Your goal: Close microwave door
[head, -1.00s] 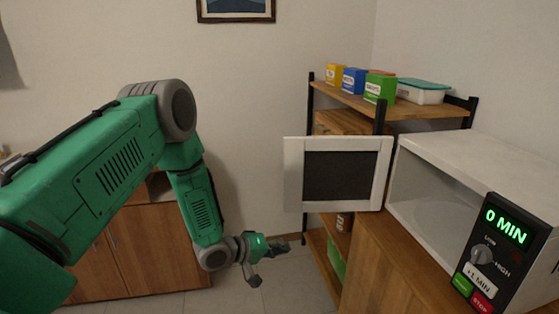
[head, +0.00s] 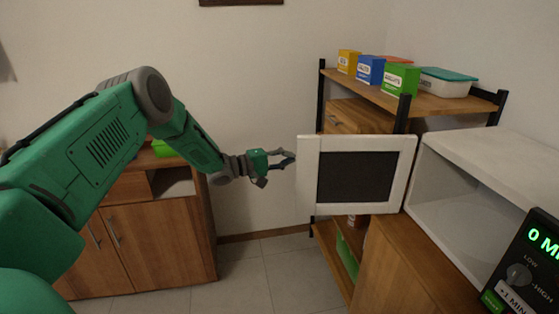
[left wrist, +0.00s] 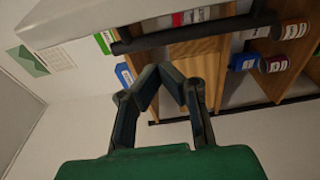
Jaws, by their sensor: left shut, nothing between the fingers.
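The white microwave (head: 478,185) stands at the right with its front opening bare. Its door (head: 357,175), a white frame around a dark panel, is swung wide open to the left. My left gripper (head: 290,157) is just left of the door's free edge, at about the upper half of its height. I cannot tell whether it touches the door. In the left wrist view the fingers of my left gripper (left wrist: 172,72) come together at the tips, with nothing between them. My right gripper is not in view.
The microwave sits on a wooden cabinet (head: 390,270). Behind the door is a shelf (head: 440,101) with several boxes and a teal-lidded container (head: 447,82). A wooden cabinet (head: 160,240) stands at the back left. Open floor (head: 265,275) lies between them.

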